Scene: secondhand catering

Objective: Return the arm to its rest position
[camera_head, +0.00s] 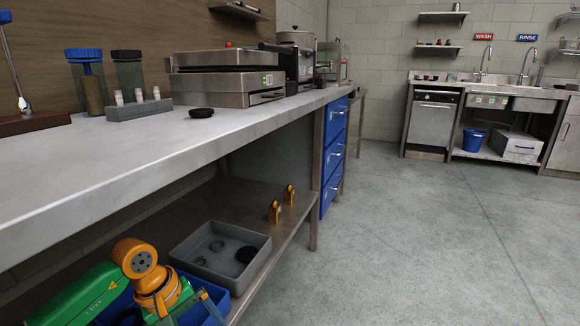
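My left arm (137,258), green with orange joints, comes in at the lower left. It reaches over a blue bin (212,306) at the front of the lower shelf. Its orange wrist is near the bottom edge of the picture. The fingers cannot be made out clearly there, so I cannot tell whether the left gripper is open or shut, or whether it holds anything. My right arm and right gripper are not in view.
A grey tray (262,263) with dark round parts and two brass-coloured pieces (275,211) stand on the lower shelf (300,232). The steel counter (70,160) overhangs the shelf. Blue drawers (333,150) stand at its far end. The floor (430,240) to the right is clear.

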